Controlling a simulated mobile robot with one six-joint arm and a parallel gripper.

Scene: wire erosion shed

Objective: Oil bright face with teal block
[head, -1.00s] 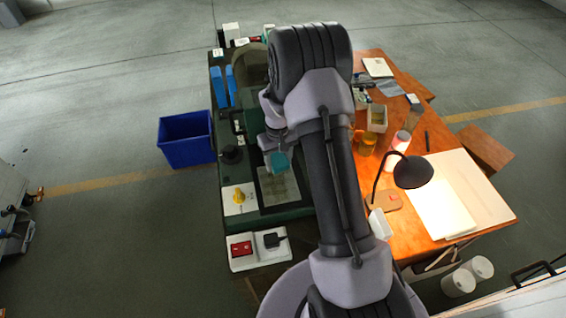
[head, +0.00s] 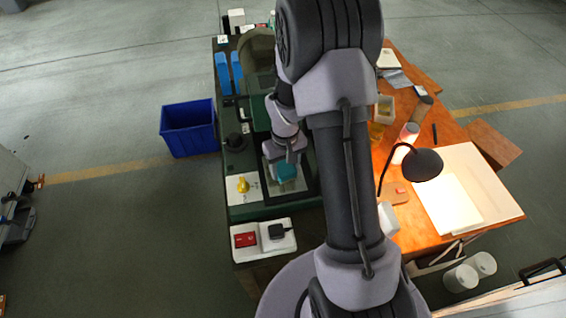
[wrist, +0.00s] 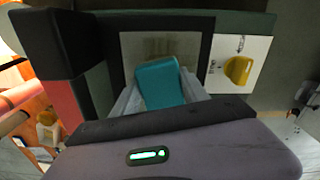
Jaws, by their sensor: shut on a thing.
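The teal block (head: 286,171) is held in my gripper (head: 283,160), which is shut on it. In the wrist view the teal block (wrist: 162,83) sits between the two pale fingers, slightly tilted in the picture. The bright face (wrist: 197,45) is a dull greyish plate in a dark frame, behind the block in the wrist view. In the head view the block is over the framed plate, and my gripper and the block hide much of it. I cannot tell whether the block touches the face.
A white panel with a yellow knob (head: 243,186) lies left of the plate. A white box with a red switch (head: 245,239) is at the bench's near end. A blue bin (head: 188,128) stands on the floor. A black lamp (head: 424,165) stands on the wooden table to the right.

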